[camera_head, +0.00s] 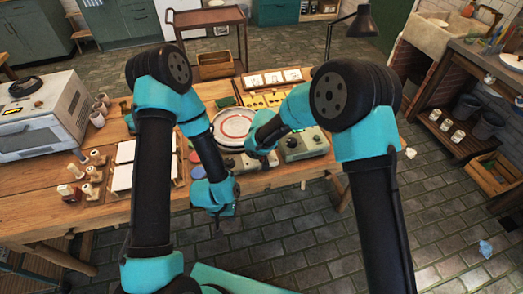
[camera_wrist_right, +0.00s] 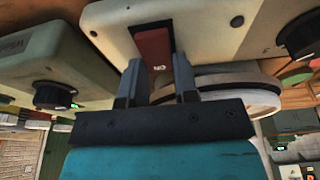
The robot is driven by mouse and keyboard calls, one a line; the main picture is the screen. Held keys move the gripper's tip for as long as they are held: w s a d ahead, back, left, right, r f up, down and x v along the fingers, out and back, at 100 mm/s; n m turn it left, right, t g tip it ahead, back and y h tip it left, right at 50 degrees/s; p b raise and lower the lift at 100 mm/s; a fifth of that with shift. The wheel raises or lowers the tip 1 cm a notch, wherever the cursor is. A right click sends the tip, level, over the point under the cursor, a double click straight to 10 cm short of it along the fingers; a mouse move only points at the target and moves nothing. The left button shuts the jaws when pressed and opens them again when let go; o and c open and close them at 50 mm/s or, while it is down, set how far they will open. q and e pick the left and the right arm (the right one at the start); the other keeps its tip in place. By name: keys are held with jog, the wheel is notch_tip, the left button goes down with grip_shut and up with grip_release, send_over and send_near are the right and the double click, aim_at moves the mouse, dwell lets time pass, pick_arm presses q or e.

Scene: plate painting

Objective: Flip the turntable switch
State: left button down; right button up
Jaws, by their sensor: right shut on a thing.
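The turntable (camera_head: 233,123), a pale disc with a red ring, sits on the bench, and its edge also shows in the right wrist view (camera_wrist_right: 245,82). Its cream base (camera_wrist_right: 210,28) carries a dark red rocker switch (camera_wrist_right: 153,47) in a black slot. My right gripper (camera_wrist_right: 158,80) is shut on the switch, one finger at each side of it. In the head view my right gripper (camera_head: 255,150) is partly hidden by its own arm. My left gripper (camera_head: 222,208) hangs in front of the bench edge, and its finger gap is too small to judge.
A control box (camera_head: 303,143) with knobs and a green light stands right of the turntable. White tiles (camera_head: 122,176), small jars (camera_head: 70,193) and a kiln-like oven (camera_head: 45,115) are to the left.

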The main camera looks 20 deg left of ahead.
jog(key=shift+d+r+t, duration=0.1)
jog(key=shift+d+t, duration=0.05)
jog(key=shift+t, duration=0.15)
dwell(0.4)
jog(key=o, duration=0.7)
jog(key=shift+o, duration=1.1)
jog(key=v, duration=1.7)
jog(key=shift+d+r, duration=0.15)
jog(key=shift+d, duration=0.1)
